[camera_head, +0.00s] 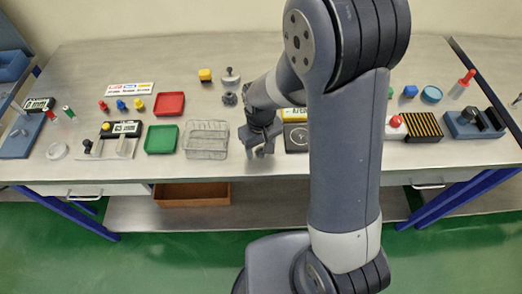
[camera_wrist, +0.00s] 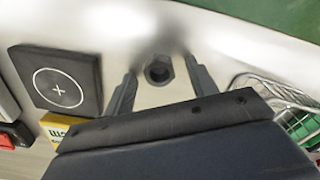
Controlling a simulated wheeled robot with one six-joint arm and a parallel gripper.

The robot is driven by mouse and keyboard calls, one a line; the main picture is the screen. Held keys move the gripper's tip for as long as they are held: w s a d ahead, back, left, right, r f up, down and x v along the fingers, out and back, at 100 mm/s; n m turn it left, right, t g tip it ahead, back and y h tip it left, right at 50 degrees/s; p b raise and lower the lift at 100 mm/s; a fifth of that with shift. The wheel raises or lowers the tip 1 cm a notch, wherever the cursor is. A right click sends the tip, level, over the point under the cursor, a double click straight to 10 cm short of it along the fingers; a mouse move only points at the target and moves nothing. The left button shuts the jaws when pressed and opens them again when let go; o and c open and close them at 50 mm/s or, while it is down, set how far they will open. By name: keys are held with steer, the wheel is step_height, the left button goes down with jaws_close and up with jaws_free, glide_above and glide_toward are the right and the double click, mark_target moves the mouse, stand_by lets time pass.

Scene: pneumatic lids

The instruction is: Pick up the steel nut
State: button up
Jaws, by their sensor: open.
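The steel nut (camera_wrist: 159,70) is a dark grey hexagonal ring on the bare steel table top, seen in the wrist view. My gripper (camera_wrist: 161,88) is open, with one finger on each side of the nut and a gap on both sides. The nut shows between the fingers, near their tips. In the head view my gripper (camera_head: 262,152) points down close to the table near its front edge. I cannot make out the nut there. The height of the fingertips above the table is hard to tell.
A wire basket (camera_head: 206,154) stands left of my gripper, with a green tray (camera_head: 162,139) beyond it. A black plate with a white circle and cross (camera_wrist: 60,78) lies on the other side, beside a yellow box (camera_wrist: 57,127). The table's front edge is close.

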steer(key=shift+c, duration=0.3)
steer(key=c, duration=1)
steer(key=shift+r, duration=0.1)
